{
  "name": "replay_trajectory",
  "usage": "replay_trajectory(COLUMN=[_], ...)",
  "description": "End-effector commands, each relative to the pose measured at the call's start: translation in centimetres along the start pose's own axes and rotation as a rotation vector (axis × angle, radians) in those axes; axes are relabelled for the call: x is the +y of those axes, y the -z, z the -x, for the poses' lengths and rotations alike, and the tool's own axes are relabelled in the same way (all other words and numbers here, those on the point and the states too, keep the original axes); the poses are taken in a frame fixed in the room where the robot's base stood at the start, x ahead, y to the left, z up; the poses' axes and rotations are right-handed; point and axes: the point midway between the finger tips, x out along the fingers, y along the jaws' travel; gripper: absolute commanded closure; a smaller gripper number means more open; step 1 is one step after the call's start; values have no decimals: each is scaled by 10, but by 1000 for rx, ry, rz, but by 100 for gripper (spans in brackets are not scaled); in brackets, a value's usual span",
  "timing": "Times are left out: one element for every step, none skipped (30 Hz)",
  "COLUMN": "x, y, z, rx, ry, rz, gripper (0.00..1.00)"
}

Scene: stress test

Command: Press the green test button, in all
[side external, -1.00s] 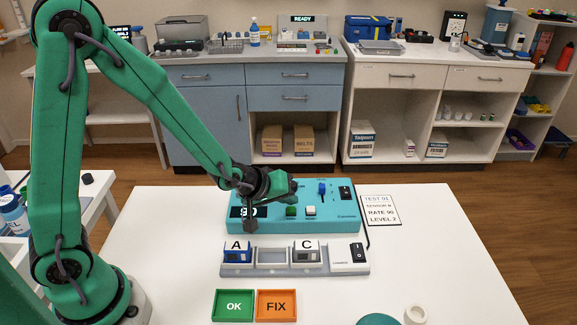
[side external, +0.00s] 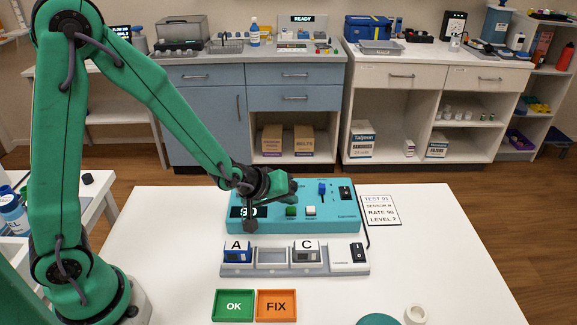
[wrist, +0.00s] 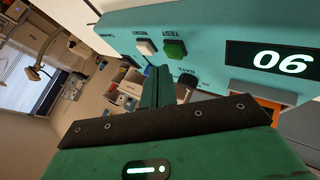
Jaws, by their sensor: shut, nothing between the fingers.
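The green test button (side external: 291,211) is on the front of the teal tester (side external: 335,222), left of a white button (side external: 310,211). In the wrist view the panel appears upside down, with the green button (wrist: 175,48) beside the white button (wrist: 146,47). The tester's display (wrist: 272,63) reads 90. My gripper (wrist: 158,75) is shut and empty; its tips are close to the panel in the wrist view.
A grey rack (side external: 300,270) with blocks marked A (side external: 237,250) and C (side external: 306,250) stands before the tester. Green OK (side external: 233,305) and orange FIX (side external: 276,305) plates lie nearer. A card (side external: 380,210) lies right of the tester. The table's right side is mostly clear.

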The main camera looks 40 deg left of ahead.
Motion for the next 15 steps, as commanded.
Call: replay_trajectory(x=[0,0,0,0,0,0,-1,-1,-2,-2,-3,-4,-4,-5,-6], y=[0,0,0,0,0,0,0,0,-1,-1,-1,-2,-2,-2,-2], z=[0,0,0,0,0,0,-1,-1,-2,-2,-3,-4,-4,-4,-5], rx=[0,0,0,0,0,0,0,0,0,0,0,0,0,1,1], ry=[0,0,0,0,0,0,1,1,2,2,3,3,3,3,3], rz=[0,0,0,0,0,0,0,0,0,0,0,0,0,0,0], gripper=[100,100,100,100,100,100,100,100,100,100,100,100,100,100,100])
